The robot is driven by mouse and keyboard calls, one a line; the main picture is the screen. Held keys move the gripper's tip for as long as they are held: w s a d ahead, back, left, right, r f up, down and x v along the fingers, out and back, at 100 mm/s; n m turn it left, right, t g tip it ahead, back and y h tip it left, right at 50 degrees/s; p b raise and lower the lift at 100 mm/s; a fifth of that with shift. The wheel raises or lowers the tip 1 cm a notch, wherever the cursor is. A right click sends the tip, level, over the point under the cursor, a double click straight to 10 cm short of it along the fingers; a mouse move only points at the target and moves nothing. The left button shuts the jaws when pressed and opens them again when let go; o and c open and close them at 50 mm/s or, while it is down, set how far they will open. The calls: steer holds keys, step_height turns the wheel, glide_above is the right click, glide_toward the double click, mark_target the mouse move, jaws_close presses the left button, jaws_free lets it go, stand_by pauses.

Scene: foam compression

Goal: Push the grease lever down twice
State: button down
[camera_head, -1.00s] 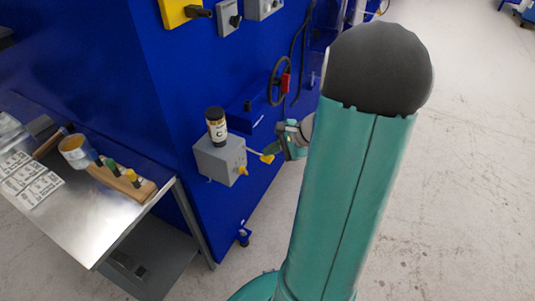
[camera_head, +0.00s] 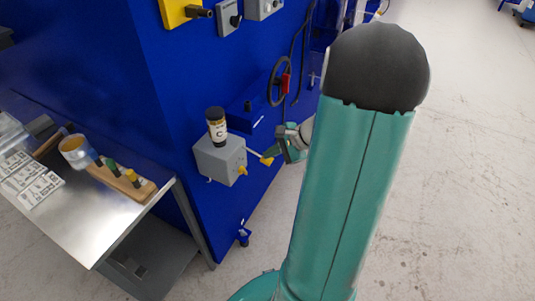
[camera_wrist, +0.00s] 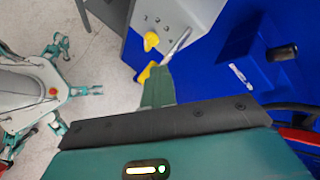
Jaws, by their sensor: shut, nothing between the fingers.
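The grease lever is a thin pale rod with a yellow end (camera_head: 266,161). It sticks out from the right side of a grey box (camera_head: 215,160) on the blue machine and slopes down to the right. The wrist view shows its rod (camera_wrist: 179,43) and yellow end (camera_wrist: 145,73). My gripper (camera_head: 271,153) is shut with nothing held. Its green fingertips (camera_wrist: 158,70) are right at the lever's yellow end, over it in the head view; I cannot tell whether they touch. My arm hides part of the wrist.
A handwheel (camera_head: 279,82) with a red grip is above right. A metal table (camera_head: 110,215) with tools stands at left. Open floor (camera_head: 460,180) lies at right.

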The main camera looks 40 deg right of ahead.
stand_by(0.8)
steer(key=shift+r, duration=1.65)
step_height(320, 180, up, 5)
steer(key=shift+a, duration=0.1)
stand_by(0.4)
steer(key=s+a+r+n+h, duration=0.1)
steer(key=s+a+r+n, duration=0.2)
steer(key=a+n, duration=0.4)
steer(key=s+a+r+n+g+h, duration=0.1)
steer(key=s+a+r+n+h, duration=0.1)
steer(key=a+n, duration=0.5)
steer(key=s+a+r+n+g+h, duration=0.1)
steer(key=s+a+r+n, duration=0.3)
steer(key=a, duration=0.9)
steer(key=n, duration=0.2)
steer(key=shift+s+a+r+n+h, duration=0.25)
steer(key=shift+s+r+n+h, duration=0.1)
steer(key=shift+r+n+h, duration=0.05)
